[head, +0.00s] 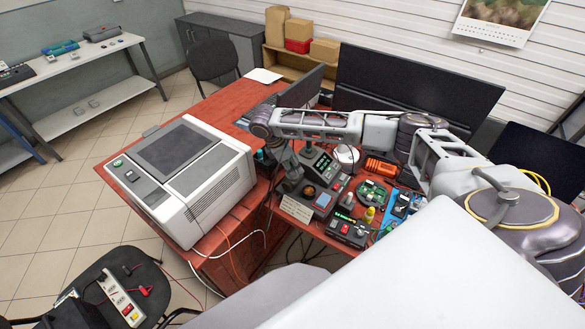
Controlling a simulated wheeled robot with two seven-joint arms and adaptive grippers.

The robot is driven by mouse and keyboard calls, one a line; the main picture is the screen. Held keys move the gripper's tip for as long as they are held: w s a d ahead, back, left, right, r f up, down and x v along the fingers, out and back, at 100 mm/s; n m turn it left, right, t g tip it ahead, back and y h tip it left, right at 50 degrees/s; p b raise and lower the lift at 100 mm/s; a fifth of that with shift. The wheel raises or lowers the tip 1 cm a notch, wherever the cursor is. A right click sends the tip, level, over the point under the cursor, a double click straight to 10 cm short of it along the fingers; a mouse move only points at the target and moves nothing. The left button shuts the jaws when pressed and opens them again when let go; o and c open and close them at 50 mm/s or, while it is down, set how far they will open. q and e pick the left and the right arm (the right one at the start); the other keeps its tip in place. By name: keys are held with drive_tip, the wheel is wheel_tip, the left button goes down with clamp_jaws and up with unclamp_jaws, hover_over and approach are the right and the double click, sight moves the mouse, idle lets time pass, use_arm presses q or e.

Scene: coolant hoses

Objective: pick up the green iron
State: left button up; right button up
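I cannot make out a green iron for certain among the small electronics on the red desk (215,262). A dark station with green on its face (322,165) stands near the desk's middle. My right arm reaches in from the right across the desk and bends down at its far left end. My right gripper (291,186) points down beside the station, just left of it. Its fingers are small and dark here, so I cannot tell whether they are open or hold anything. My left gripper is not in view.
A large white-grey machine (215,190) stands on the desk's left. A green circuit board (372,192), a dark box with buttons (348,230) and a yellow bottle (369,215) crowd the right. Dark monitors (415,88) stand behind. A chair (110,285) with a power strip stands at front left.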

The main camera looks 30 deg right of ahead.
clamp_jaws()
drive_tip(key=shift+r, duration=0.15)
drive_tip(key=shift+r+b, duration=0.3)
drive_tip(key=shift+r, duration=4.6)
drive_tip(key=shift+f, duration=0.1)
